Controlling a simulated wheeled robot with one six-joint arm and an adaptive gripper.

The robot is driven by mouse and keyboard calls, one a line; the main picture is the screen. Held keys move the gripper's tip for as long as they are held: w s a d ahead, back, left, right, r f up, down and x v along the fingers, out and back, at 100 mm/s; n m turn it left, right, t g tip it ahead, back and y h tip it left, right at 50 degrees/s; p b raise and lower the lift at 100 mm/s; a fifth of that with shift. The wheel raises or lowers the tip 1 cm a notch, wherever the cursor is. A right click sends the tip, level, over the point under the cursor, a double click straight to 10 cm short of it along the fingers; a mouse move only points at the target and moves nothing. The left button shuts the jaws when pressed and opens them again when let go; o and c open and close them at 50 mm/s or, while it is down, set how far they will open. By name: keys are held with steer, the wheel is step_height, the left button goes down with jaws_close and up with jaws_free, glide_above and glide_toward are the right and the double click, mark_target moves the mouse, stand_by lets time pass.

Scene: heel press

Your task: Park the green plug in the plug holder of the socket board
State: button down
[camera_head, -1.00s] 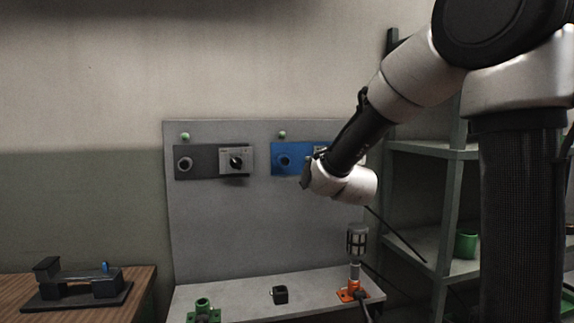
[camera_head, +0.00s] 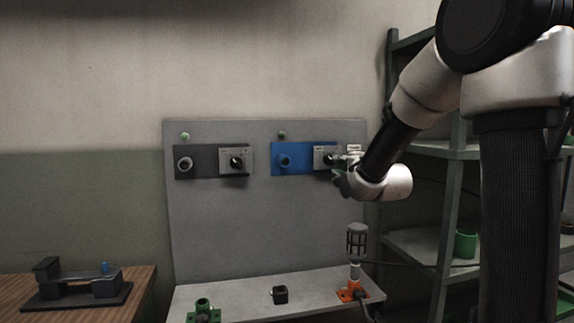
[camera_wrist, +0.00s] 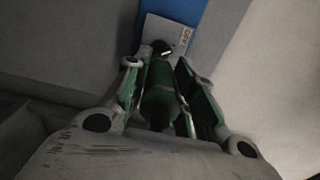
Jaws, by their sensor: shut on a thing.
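The socket board (camera_head: 260,225) stands upright on the bench, with a dark socket panel at left and a blue socket panel (camera_head: 304,169) at right. My gripper (camera_head: 342,163) is at the blue panel's switch box, shut on the green plug, whose dark green round body (camera_wrist: 158,100) shows between the fingers in the wrist view. The switch knob (camera_wrist: 161,47) lies just beyond the plug; whether they touch I cannot tell. The blue panel's round socket (camera_head: 285,161) looks empty. A green holder-like fitting (camera_head: 203,314) sits on the bench at front left; which fitting is the plug holder is unclear.
An orange base (camera_head: 351,292) with a grey cylindrical connector (camera_head: 356,242) stands on the bench at right. A shelf rack (camera_head: 446,190) with a green cup (camera_head: 466,244) is at right. The lower board face is clear.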

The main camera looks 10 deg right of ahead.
steer(key=d, duration=1.2)
stand_by(0.3)
steer(key=shift+w, duration=0.15)
steer(key=shift+w, duration=2.35)
steer(key=shift+w, duration=1.4)
steer(key=c, duration=1.1)
jaws_free()
